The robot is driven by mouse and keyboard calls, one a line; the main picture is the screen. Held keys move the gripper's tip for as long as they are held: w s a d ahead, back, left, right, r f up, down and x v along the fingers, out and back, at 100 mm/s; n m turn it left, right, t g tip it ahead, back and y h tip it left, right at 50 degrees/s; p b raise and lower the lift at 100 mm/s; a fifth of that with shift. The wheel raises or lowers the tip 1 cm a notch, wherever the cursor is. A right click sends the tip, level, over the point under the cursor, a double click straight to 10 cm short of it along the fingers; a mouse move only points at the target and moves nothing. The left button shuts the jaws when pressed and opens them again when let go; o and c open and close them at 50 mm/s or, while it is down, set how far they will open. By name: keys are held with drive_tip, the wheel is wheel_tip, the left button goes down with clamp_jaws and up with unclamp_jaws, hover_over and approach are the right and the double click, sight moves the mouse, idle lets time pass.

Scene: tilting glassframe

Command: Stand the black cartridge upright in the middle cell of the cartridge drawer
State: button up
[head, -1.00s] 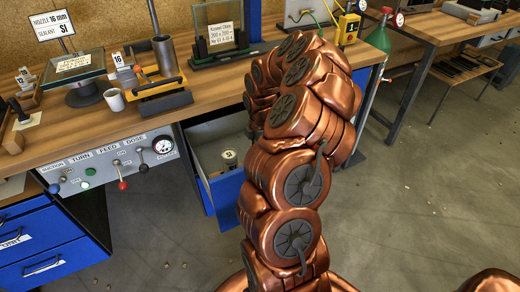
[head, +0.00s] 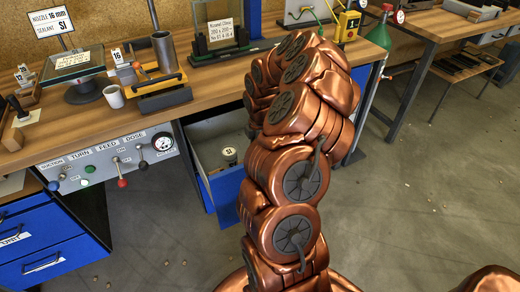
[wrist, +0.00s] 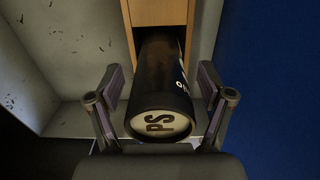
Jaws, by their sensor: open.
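A black cartridge (wrist: 160,82) with a pale end marked PS shows in the wrist view, its marked end toward the camera. My gripper (wrist: 160,100) is open, with one finger on each side of the cartridge and a gap visible on both sides. The open cartridge drawer (head: 205,160) is grey inside with a blue front in the head view. Another cartridge marked SI (head: 229,156) stands in it. My arm hides the drawer's right part and my gripper in the head view. I cannot tell which cell the PS cartridge is in.
A wooden piece (wrist: 160,12) lies against the cartridge's far side in the wrist view. A blue panel (wrist: 275,80) is close on the right. A workbench (head: 215,70) above the drawer holds a cup (head: 114,97) and a yellow stand (head: 158,84).

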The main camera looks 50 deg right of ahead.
wheel_tip(320, 180, up, 11)
drive_tip(key=shift+f, duration=0.15)
drive_tip(key=shift+r, duration=0.65)
idle(0.5)
